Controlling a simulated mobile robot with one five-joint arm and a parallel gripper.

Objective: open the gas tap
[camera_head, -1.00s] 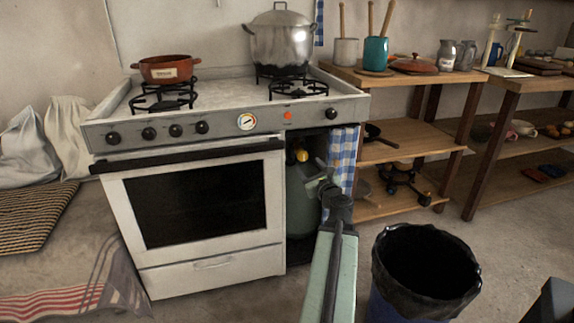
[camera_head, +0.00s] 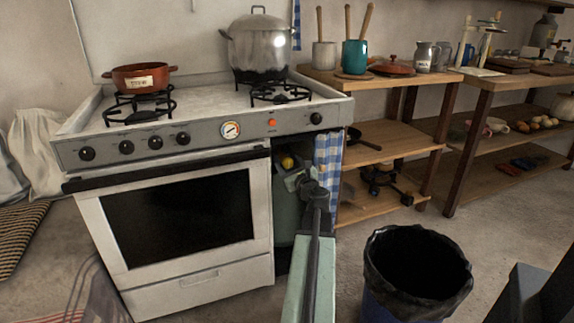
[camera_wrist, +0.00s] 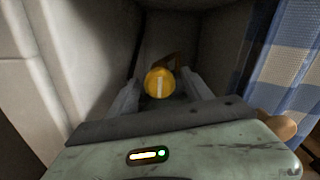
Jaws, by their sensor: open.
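The gas tap is a round yellow knob with a pale bar across its face (camera_wrist: 160,82). It shows in the wrist view at the middle, between my two fingers, with the bar upright in the picture. In the head view the yellow knob (camera_head: 288,162) sits on top of the green gas cylinder (camera_head: 287,215) in the stove's open bay. My gripper (camera_wrist: 160,90) is open, with one finger on each side of the knob. I cannot tell whether the fingers touch it. In the head view my arm hides part of the cylinder.
The white stove (camera_head: 180,290) stands left of the bay. A blue checked curtain (camera_head: 328,165) hangs close on the right. A black-lined bin (camera_head: 375,270) stands on the floor to the right, before wooden shelves (camera_head: 385,205).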

